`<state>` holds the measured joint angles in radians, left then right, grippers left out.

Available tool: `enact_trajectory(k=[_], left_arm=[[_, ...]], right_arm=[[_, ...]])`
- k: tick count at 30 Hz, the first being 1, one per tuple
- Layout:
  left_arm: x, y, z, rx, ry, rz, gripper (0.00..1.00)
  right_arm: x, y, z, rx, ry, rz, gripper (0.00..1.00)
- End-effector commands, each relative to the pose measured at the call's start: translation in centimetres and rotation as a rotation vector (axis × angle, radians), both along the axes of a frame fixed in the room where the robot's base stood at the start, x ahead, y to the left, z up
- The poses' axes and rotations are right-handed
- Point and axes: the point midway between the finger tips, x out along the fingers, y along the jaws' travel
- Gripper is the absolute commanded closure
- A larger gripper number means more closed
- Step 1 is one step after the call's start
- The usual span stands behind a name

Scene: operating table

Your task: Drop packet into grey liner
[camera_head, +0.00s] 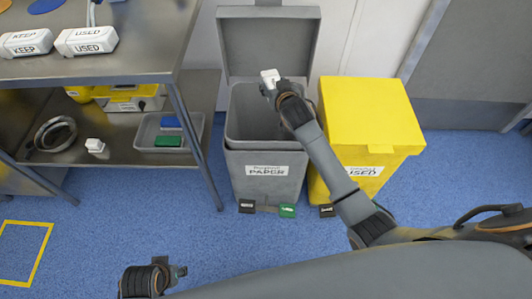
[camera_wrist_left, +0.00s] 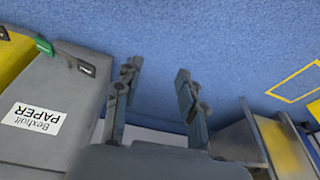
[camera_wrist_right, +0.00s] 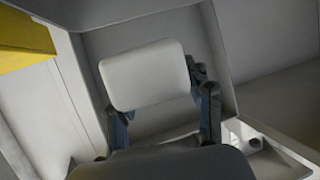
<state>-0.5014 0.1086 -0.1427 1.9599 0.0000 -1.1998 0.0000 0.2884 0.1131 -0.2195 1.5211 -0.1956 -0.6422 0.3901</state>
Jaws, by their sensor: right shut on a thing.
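A small white packet (camera_head: 269,76) is held in my right gripper (camera_head: 272,86) above the grey bin. In the right wrist view the packet (camera_wrist_right: 145,72) covers much of the space between the fingers. The grey liner (camera_head: 252,118) lines the open bin, whose front carries a PAPER label (camera_head: 266,170). The packet is near the back of the bin's mouth, in front of the raised lid (camera_head: 266,40). My left gripper (camera_head: 180,274) is low at the bottom left of the head view. In the left wrist view it is open and empty (camera_wrist_left: 156,82), above the blue floor.
A closed yellow bin (camera_head: 365,118) marked USED stands right of the grey bin. A steel table (camera_head: 120,68) at left bears white KEEP and USED blocks, with trays and other objects on its lower shelf. Open floor lies in front.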

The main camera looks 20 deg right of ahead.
Motion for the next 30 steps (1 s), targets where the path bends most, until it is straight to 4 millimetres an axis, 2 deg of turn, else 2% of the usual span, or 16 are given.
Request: enact_trajectory(k=[8, 18, 24, 30], left_arm=[[0.2, 0.1, 4.1, -0.002, -0.025, 0.004, 0.6], [-0.6, 0.3, 8.8, -0.002, -0.052, 0.008, 0.6], [-1.2, 0.4, 10.5, -0.002, -0.06, 0.009, 0.6], [-1.5, 0.4, 11.1, -0.002, -0.062, 0.009, 0.6]], right_arm=[[0.0, 0.0, -1.2, -0.001, -0.001, 0.0, 0.81], [0.0, 0.0, -2.9, -0.001, -0.001, 0.0, 0.81], [0.0, 0.0, -3.5, 0.0, 0.0, 0.0, 0.81], [0.0, 0.0, -3.5, 0.0, 0.0, 0.001, 0.81]])
